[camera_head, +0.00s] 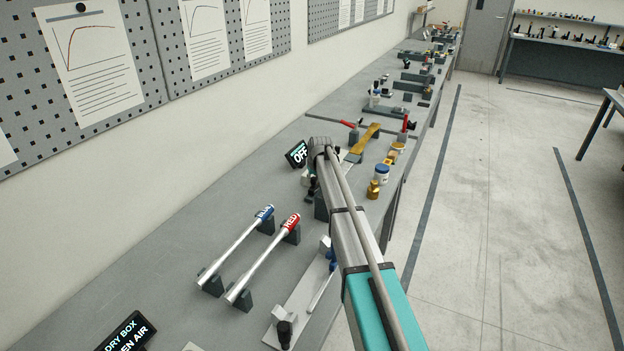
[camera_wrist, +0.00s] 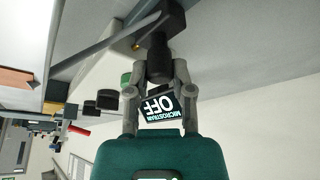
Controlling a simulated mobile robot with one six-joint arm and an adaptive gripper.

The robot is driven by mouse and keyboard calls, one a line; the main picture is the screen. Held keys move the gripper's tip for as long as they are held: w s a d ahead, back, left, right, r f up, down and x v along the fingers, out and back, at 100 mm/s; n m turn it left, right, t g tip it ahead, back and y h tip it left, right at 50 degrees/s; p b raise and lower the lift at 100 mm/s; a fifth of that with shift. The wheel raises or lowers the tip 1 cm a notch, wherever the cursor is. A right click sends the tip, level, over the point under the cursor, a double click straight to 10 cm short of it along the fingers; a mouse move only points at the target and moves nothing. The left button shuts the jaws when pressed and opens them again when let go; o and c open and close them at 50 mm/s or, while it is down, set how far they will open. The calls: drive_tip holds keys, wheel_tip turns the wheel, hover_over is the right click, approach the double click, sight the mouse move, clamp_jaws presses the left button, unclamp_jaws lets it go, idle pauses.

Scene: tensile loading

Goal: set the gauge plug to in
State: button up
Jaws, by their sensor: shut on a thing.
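My gripper (camera_wrist: 158,76) is shut on a dark cylindrical piece, which I take to be the gauge plug (camera_wrist: 159,52), in the wrist view. Its two grey fingers close on the plug from either side. The plug's far end meets a dark block (camera_wrist: 172,16) at the top; whether it is seated there I cannot tell. A black display (camera_wrist: 160,108) reads "MICROSTRAIN OFF", upside down, behind the fingers. The display also shows in the head view (camera_head: 297,155) with "OFF" visible. There my arm hides most of the gripper and the plug.
In the head view, blue-ended (camera_head: 236,245) and red-ended (camera_head: 264,258) silver bars rest on dark stands at front left. A light plate with fittings (camera_head: 302,300) lies beside my arm. A blue-lidded jar (camera_head: 382,173) and brass weight (camera_head: 373,190) stand near the bench's right edge.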

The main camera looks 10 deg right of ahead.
clamp_jaws()
drive_tip(key=shift+w+d, duration=0.7)
drive_tip(key=shift+w, duration=0.2)
drive_tip(key=o, duration=0.8)
unclamp_jaws()
drive_tip(key=shift+o, duration=0.2)
